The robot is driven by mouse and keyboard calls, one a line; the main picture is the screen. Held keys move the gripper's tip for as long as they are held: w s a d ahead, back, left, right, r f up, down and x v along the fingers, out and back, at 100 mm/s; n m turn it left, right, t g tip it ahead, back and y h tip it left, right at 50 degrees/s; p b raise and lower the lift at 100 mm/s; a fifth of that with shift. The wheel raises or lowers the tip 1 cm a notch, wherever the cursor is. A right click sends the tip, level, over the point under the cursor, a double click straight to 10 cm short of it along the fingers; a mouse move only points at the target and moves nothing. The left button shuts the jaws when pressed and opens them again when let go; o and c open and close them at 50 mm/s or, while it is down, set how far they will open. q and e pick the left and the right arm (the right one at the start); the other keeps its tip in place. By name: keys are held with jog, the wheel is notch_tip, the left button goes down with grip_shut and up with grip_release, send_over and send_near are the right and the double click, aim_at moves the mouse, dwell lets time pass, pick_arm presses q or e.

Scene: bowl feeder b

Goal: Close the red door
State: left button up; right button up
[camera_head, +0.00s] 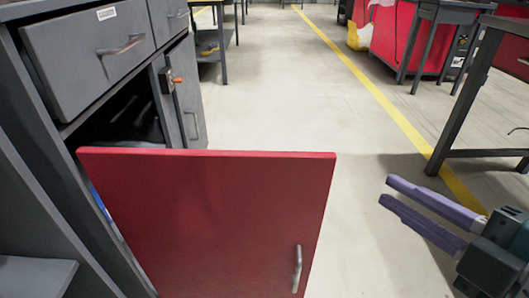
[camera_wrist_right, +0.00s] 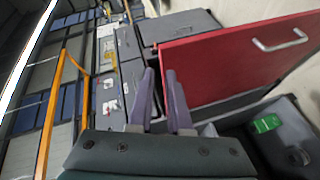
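The red door (camera_head: 205,215) stands wide open, swung out from the grey cabinet (camera_head: 75,115) on the left of the head view. Its metal handle (camera_head: 297,268) is near the lower right corner. The right wrist view also shows the red door (camera_wrist_right: 225,65) and its handle (camera_wrist_right: 280,40). My right gripper (camera_head: 388,190) is to the right of the door in the head view, apart from it. Its two purple fingers point left with a narrow empty gap between them, which also shows in the right wrist view (camera_wrist_right: 161,72). My left gripper is not in view.
Above the open compartment is a grey drawer (camera_head: 85,45). A smaller grey door (camera_head: 188,95) with an orange key is behind. A dark table (camera_head: 480,80) stands at the right. Clear floor (camera_head: 280,90) lies beyond the red door.

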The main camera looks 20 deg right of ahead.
jog(key=f+n+y+b, duration=0.1)
jog(key=n, duration=0.1)
jog(key=s+a+f+n+y+b, duration=0.1)
jog(key=n+y, duration=0.1)
jog(key=s+a+f+n+y+b, duration=0.1)
jog(key=n, duration=0.1)
jog(key=shift+s+f+t+y, duration=0.2)
jog(key=shift+f+t+y, duration=0.1)
jog(key=shift+y, duration=0.1)
grip_shut()
jog(key=b, duration=0.3)
send_near(296, 161)
jog(key=w+a, duration=0.2)
jog(key=a, duration=0.2)
jog(key=shift+w+d+f+n, duration=0.1)
jog(key=shift+w+d+n, duration=0.15)
jog(key=shift+w, duration=0.3)
jog(key=shift+w+d+n, duration=0.15)
jog(key=shift+w+d, duration=0.15)
jog(key=shift+w, duration=0.25)
jog(key=shift+w+d+b, duration=0.25)
jog(key=shift+w+b, duration=0.15)
jog(key=shift+w, duration=0.15)
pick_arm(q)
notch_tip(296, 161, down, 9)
pick_arm(e)
jog(key=shift+y, duration=0.3)
